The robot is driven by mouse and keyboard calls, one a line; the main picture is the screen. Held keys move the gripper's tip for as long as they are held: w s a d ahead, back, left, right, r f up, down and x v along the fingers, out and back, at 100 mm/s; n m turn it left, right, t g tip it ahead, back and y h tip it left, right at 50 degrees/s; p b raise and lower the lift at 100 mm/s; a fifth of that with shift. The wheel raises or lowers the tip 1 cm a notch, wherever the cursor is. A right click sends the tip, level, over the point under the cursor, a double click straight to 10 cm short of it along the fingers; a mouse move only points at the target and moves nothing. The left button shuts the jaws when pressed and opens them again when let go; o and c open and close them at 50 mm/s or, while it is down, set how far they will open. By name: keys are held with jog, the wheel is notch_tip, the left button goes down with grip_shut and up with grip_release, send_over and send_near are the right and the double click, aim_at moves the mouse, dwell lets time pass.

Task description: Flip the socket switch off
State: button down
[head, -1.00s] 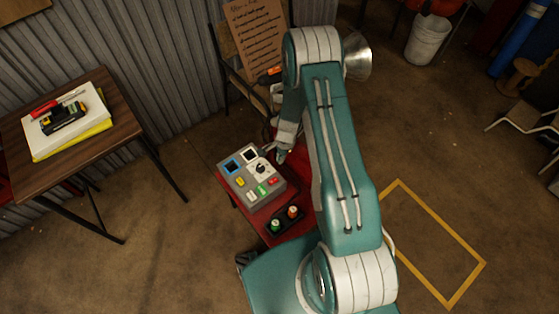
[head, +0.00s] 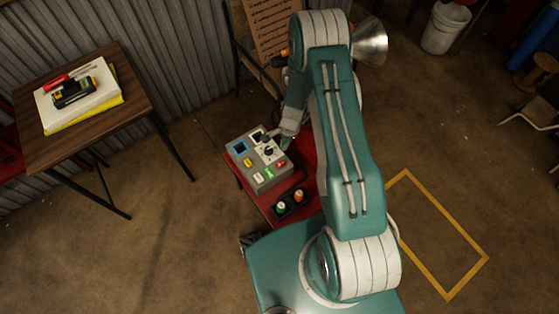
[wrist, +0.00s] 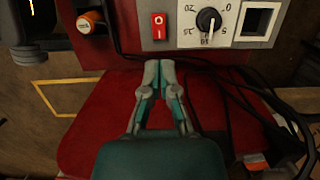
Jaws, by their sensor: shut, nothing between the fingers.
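A grey control box (head: 262,184) sits on a red surface (head: 234,172). Its top carries small coloured switches: yellow (head: 248,162), white (head: 258,177), green (head: 269,173) and red (head: 281,164). The red rocker (wrist: 158,26), marked 0 and I, is near the box edge in the wrist view; which side is pressed is unclear. A dial (wrist: 209,19) and a white-framed socket (wrist: 258,19) lie to its right. My gripper (wrist: 158,66) is shut and empty, its tips just short of the box edge, in line with the red rocker. No label naming the socket switch is readable.
A dark holder (head: 291,205) with green- and orange-topped items stands beside the box. Black cables (wrist: 248,92) run along the wrist view's right.

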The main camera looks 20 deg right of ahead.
aim_at(282, 163)
jog(key=f, duration=0.3)
jog(key=a+f, duration=0.1)
jog(key=f, duration=0.2)
jog(key=a+f, duration=0.1)
jog(key=f, duration=0.3)
jog(key=shift+s, duration=0.3)
jog(key=shift+f, duration=0.25)
jog(key=shift+s+a+f, duration=0.1)
jog(key=shift+f, duration=0.15)
jog(key=shift+w+d, duration=0.25)
jog(key=shift+d, duration=0.65)
jog(key=shift+r, duration=0.1)
notch_tip(282, 163, up, 12)
jog(key=d, duration=0.2)
jog(key=shift+w+f, duration=0.2)
jog(key=shift+w, duration=0.25)
